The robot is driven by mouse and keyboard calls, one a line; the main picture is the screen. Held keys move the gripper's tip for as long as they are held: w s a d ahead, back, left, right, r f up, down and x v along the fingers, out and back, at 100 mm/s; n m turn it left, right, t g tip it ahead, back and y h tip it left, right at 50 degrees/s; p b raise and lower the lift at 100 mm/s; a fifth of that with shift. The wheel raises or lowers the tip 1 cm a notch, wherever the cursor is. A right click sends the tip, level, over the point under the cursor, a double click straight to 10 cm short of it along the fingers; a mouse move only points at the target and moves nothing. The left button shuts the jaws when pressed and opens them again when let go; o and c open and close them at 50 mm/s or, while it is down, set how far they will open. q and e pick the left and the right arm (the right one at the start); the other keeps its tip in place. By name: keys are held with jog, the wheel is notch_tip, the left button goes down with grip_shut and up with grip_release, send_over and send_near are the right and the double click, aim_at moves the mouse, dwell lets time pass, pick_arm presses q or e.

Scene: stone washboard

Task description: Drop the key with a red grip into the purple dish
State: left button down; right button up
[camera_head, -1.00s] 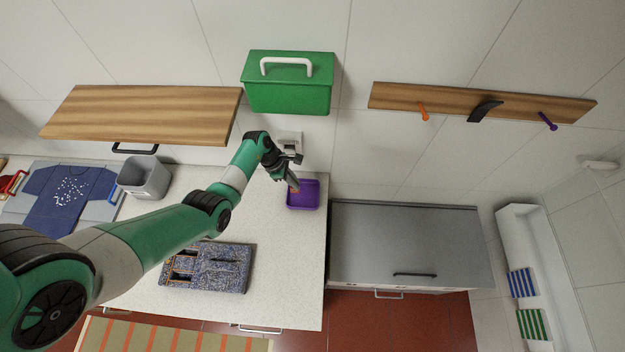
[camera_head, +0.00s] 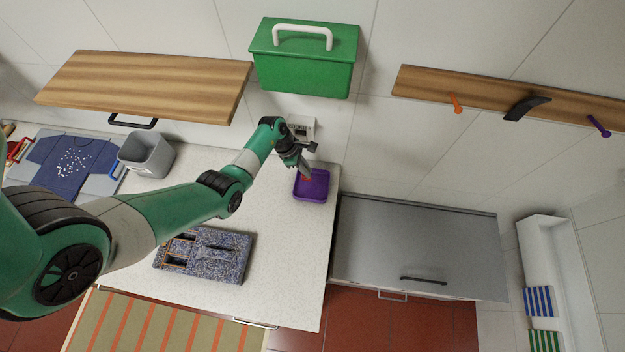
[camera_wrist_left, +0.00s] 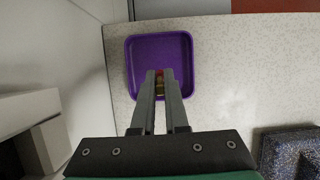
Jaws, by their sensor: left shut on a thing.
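The purple dish (camera_head: 312,187) is a shallow square tray near the right end of the pale counter. It also shows in the left wrist view (camera_wrist_left: 183,46). My left gripper (camera_head: 304,177) is over the dish's left part in the head view. In the left wrist view its fingertips (camera_wrist_left: 160,76) overlap the dish's near side and are shut on the key (camera_wrist_left: 159,84). A small red part and a brass-coloured part of the key show between the fingers; the rest is hidden. My right gripper is in neither view.
The speckled stone washboard (camera_head: 222,256) lies at the counter's front. A wall socket (camera_head: 302,128) is behind the gripper, below a green box (camera_head: 303,65).

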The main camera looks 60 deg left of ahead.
pick_arm(q)
jog(key=c, duration=0.9)
grip_release()
jog(key=shift+o, duration=0.2)
jog(key=p+v, duration=0.2)
jog(key=v, duration=0.5)
jog(key=shift+r, duration=0.25)
jog(key=shift+s+a, duration=0.1)
